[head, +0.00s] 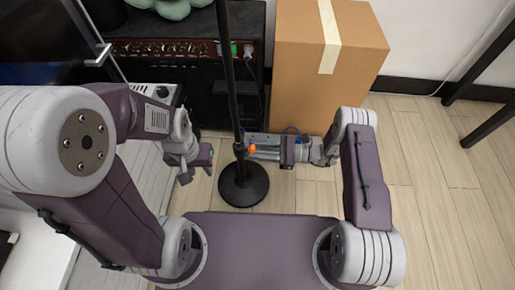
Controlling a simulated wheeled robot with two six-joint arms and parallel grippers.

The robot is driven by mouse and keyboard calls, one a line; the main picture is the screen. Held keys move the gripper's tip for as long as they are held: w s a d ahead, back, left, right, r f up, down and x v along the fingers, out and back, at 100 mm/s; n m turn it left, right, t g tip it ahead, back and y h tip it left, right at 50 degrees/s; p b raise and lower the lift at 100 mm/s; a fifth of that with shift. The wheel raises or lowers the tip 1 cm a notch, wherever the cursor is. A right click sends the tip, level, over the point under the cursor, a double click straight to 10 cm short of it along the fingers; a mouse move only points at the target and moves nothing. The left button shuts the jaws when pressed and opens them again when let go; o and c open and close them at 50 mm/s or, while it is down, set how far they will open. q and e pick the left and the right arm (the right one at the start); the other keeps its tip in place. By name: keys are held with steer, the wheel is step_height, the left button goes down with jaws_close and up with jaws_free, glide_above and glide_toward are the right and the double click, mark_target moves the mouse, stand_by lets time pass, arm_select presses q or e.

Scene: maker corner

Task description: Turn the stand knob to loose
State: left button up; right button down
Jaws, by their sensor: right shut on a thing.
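The stand is a black pole (231,75) rising from a round black base (243,185) on the floor. A small orange knob (252,148) sits on the right side of the pole, low down, just above the base. My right gripper (260,150) reaches in from the right and is shut on the knob; its fingers partly hide it. Which way the knob is turned cannot be told. My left gripper (196,172) hangs left of the pole, apart from it, with its fingers spread and nothing between them.
A large cardboard box (305,80) stands behind my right gripper. A black amplifier-like unit (180,50) with a row of knobs stands behind the pole, and a small grey device (160,93) is left of it. The wooden floor (440,200) on the right is clear.

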steer(key=n+p, duration=0.7)
steer(key=n, duration=1.5)
steer(key=shift+r, duration=0.15)
steer(key=shift+n, duration=0.4)
steer(key=c, duration=1)
jaws_free()
steer(key=shift+w, duration=0.1)
steer(key=shift+o, duration=0.2)
